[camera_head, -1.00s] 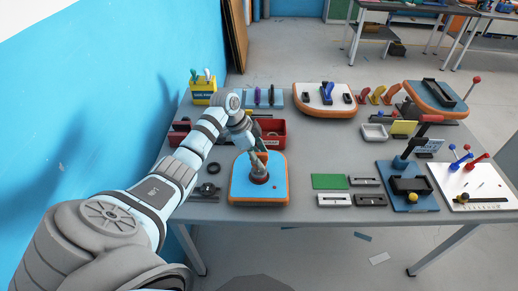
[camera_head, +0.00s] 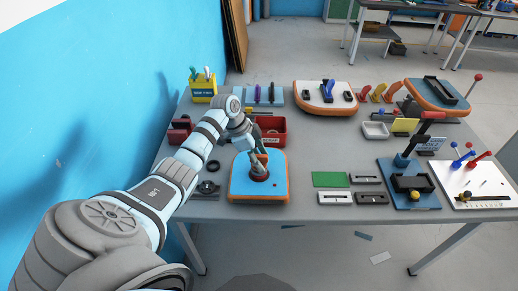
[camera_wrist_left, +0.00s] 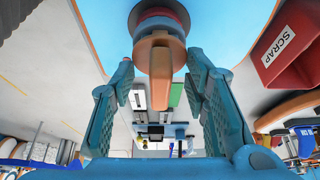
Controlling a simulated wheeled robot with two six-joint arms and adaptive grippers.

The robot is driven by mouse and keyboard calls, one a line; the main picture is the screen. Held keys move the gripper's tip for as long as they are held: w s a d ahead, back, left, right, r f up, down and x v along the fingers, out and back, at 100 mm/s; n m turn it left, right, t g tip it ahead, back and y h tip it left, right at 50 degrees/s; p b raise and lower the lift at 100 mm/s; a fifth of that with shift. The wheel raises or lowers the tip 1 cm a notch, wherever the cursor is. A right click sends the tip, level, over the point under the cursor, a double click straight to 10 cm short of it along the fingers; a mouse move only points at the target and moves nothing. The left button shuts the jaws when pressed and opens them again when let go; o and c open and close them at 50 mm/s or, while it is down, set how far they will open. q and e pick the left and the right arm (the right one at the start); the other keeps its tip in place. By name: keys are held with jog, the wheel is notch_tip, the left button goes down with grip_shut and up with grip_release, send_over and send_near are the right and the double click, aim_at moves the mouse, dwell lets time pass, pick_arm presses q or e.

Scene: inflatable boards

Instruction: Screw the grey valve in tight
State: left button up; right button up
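A blue inflatable board (camera_head: 243,186) with an orange edge lies at the table's front left. A round valve (camera_head: 260,175) with a dark reddish-brown base stands on it. The wrist view shows the valve's orange handle (camera_wrist_left: 160,68) and blue and red rings above it; I see no clearly grey valve. My left gripper (camera_head: 258,158) is over the valve, pointing down. In the wrist view its fingers (camera_wrist_left: 160,75) stand on either side of the handle, with a visible gap on both sides. How far the valve is seated is hidden. My right gripper is not in view.
A red scrap bin (camera_head: 273,131) stands close behind the board. A blue press (camera_head: 402,175) stands further right.

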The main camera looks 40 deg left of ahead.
pick_arm(q)
jog(key=o, duration=0.5)
jog(key=v, duration=1.2)
